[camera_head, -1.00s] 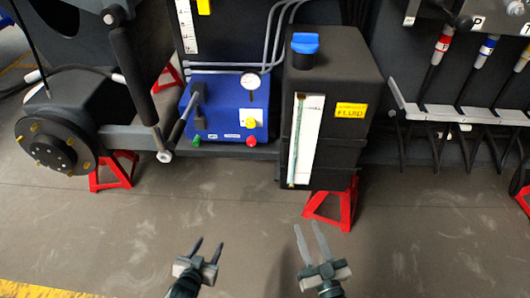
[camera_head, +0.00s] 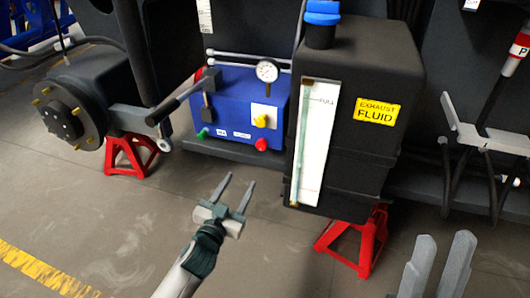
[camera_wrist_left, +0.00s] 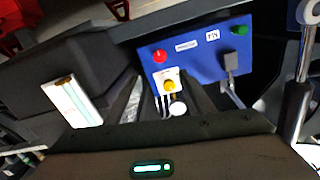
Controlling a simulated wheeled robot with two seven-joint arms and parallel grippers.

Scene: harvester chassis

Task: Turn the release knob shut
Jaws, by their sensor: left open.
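A blue box (camera_head: 234,104) stands under the chassis with a yellow knob (camera_head: 261,121) on a white plate. A red button (camera_head: 261,145) and a green button (camera_head: 203,133) are on the same face. I take the yellow knob to be the release knob; its setting cannot be read. My left gripper (camera_head: 236,180) is open and empty, below and in front of the box, apart from it. In the left wrist view the yellow knob (camera_wrist_left: 169,86) and blue box (camera_wrist_left: 198,56) appear upside down ahead of the fingers. My right gripper (camera_head: 445,237) is open and empty at lower right.
A black tank (camera_head: 365,130) labelled exhaust fluid, with a blue cap (camera_head: 322,12), stands right of the box. A lever (camera_head: 183,96) and a gauge (camera_head: 267,71) rise from the box. Red stands (camera_head: 130,156) support the chassis. The floor in front is clear.

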